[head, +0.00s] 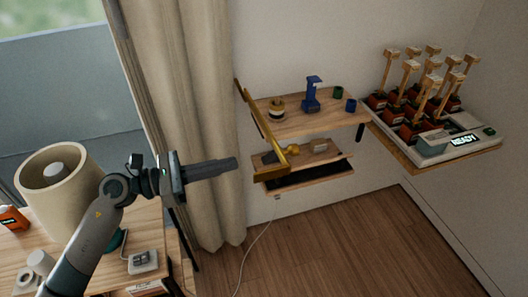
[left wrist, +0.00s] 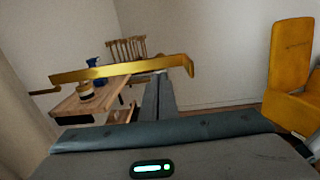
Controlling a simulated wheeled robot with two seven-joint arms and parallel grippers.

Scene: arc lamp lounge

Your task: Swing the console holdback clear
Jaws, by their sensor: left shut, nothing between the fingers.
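The holdback is a long brass-coloured bar (head: 262,122) slanting across the left end of the wooden console (head: 300,125), with its near end low by the lower shelf. In the left wrist view the bar (left wrist: 120,70) runs crosswise beyond my fingers, its right end bent. My left gripper (head: 236,163) is shut and empty, pointing right, with its tips a little left of the bar's near end. In the left wrist view the fingertips (left wrist: 159,78) appear just below the bar; I cannot tell whether they touch it. My right gripper is not in view.
The console holds a blue stand (head: 312,95), a banded pot (head: 276,110), and green and blue cups. A tray of upright wooden-handled pieces (head: 430,120) is at right. A curtain (head: 190,110) hangs behind my left gripper. A yellow chair (left wrist: 290,70) shows in the wrist view.

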